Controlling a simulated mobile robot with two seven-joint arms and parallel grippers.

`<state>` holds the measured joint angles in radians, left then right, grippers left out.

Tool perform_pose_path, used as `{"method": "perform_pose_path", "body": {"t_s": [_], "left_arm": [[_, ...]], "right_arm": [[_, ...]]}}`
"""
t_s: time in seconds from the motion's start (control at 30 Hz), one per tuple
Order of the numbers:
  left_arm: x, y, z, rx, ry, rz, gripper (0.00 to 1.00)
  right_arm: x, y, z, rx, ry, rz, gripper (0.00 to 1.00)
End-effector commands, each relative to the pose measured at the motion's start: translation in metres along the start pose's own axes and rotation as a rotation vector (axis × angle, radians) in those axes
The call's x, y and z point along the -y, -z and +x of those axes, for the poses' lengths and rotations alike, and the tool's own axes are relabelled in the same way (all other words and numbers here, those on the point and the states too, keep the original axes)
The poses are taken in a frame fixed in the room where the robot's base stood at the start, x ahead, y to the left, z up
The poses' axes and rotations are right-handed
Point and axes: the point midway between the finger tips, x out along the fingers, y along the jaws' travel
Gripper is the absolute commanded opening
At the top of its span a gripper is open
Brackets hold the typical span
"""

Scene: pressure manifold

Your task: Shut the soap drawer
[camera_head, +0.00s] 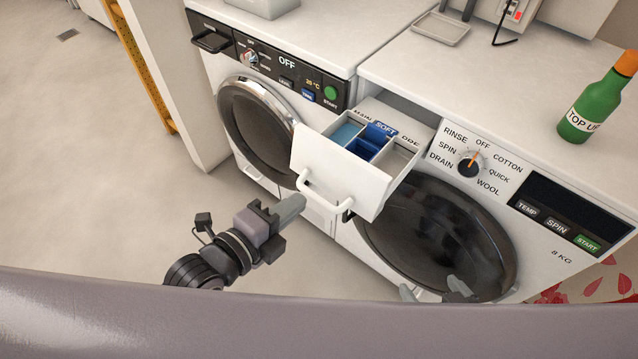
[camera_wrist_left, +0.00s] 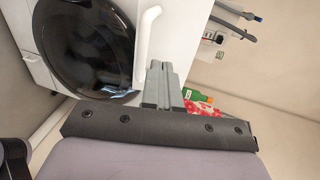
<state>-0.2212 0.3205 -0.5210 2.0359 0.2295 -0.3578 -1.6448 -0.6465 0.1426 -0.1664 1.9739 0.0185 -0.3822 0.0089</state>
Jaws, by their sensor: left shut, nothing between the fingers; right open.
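The white soap drawer (camera_head: 345,170) is pulled out of the right-hand washing machine. Its open top shows compartments, including a blue insert (camera_head: 375,140). A white bar handle (camera_head: 325,198) is on its front; it also shows in the left wrist view (camera_wrist_left: 147,45). My left gripper (camera_head: 298,202) is shut and empty, with its tips just below and left of the handle in the head view. Whether it touches the handle I cannot tell. Its fingers also show in the left wrist view (camera_wrist_left: 163,84). My right gripper (camera_head: 435,291) is open and empty, low before the round door.
The right machine's round dark door (camera_head: 437,240) is below the drawer. A green bottle (camera_head: 597,105) and a small tray (camera_head: 441,28) stand on the machine tops. A second machine (camera_head: 265,60) stands to the left. The floor at left is clear.

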Motion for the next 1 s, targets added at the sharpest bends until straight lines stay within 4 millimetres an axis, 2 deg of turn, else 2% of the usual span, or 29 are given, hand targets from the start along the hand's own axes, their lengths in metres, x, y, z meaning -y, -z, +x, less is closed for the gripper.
{"method": "perform_pose_path", "body": {"t_s": [0.03, 0.2, 0.4, 0.6, 1.0], "left_arm": [[0.001, 0.000, 0.012, 0.000, 0.004, -0.004, 0.00], [0.000, 0.000, 0.043, -0.001, 0.001, -0.004, 0.00], [-0.001, 0.000, 0.067, 0.000, -0.001, -0.002, 0.00], [0.000, 0.000, 0.076, 0.000, -0.001, -0.002, 0.00], [0.000, 0.000, 0.078, 0.000, -0.001, -0.001, 0.00]], "right_arm": [[0.000, -0.001, 0.001, 0.000, 0.000, 0.001, 0.95], [0.000, -0.003, 0.002, 0.002, 0.000, 0.002, 0.95], [0.000, -0.003, 0.003, 0.001, 0.001, 0.003, 0.95], [0.001, -0.002, 0.003, 0.000, 0.002, 0.004, 0.95], [0.001, -0.002, 0.003, -0.001, 0.003, 0.004, 0.95]]}}
